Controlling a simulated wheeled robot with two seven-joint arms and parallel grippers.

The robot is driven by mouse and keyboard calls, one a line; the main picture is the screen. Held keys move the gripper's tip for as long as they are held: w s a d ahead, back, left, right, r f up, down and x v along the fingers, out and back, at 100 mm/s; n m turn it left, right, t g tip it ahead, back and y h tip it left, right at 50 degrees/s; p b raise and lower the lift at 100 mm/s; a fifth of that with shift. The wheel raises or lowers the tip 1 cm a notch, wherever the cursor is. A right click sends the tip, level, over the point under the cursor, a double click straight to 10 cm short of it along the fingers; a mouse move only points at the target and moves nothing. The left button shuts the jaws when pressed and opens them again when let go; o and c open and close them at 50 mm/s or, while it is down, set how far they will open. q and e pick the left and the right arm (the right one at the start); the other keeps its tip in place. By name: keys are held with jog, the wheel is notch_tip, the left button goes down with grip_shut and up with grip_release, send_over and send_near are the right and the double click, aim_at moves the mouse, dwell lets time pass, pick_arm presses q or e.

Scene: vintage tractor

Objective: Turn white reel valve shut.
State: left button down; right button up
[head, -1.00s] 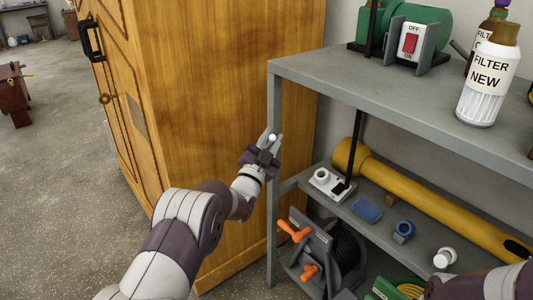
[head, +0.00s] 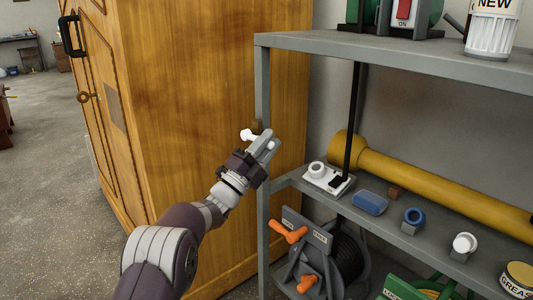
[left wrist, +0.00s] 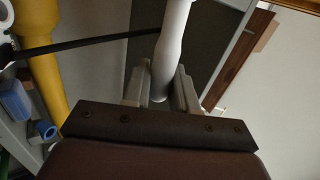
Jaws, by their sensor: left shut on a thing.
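My left gripper (head: 263,146) is raised in front of the shelf's front left post, beside the wooden cabinet. It is shut on a slim white rod-like piece (head: 248,135) with a rounded end. In the left wrist view this white piece (left wrist: 172,45) runs up from between the two fingers. Lower right, a reel (head: 340,250) with dark hose stands under the middle shelf, apart from the gripper. Two orange handles (head: 289,232) show on its front panel. I see no white valve on the reel. My right gripper is out of view.
The grey shelf (head: 400,45) overhangs the reel. Its middle board holds a white device (head: 322,178), a blue block (head: 369,203), a blue ring (head: 414,216), a white round knob (head: 464,243) and a long yellow tube (head: 440,182). A wooden cabinet (head: 205,110) stands left.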

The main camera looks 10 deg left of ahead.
pick_arm(q)
jog(key=shift+f+m+g+h+b, duration=0.4)
jog(key=shift+m+h+b, duration=0.15)
jog(key=shift+m, duration=0.25)
jog(key=c, duration=1)
grip_release()
jog(key=shift+c, duration=0.2)
jog(key=shift+s+a+f, duration=0.1)
jog(key=shift+s+a, duration=0.05)
jog(key=shift+s, duration=0.05)
jog(key=p+v, duration=0.3)
jog(key=v, duration=0.9)
jog(key=shift+p, duration=0.3)
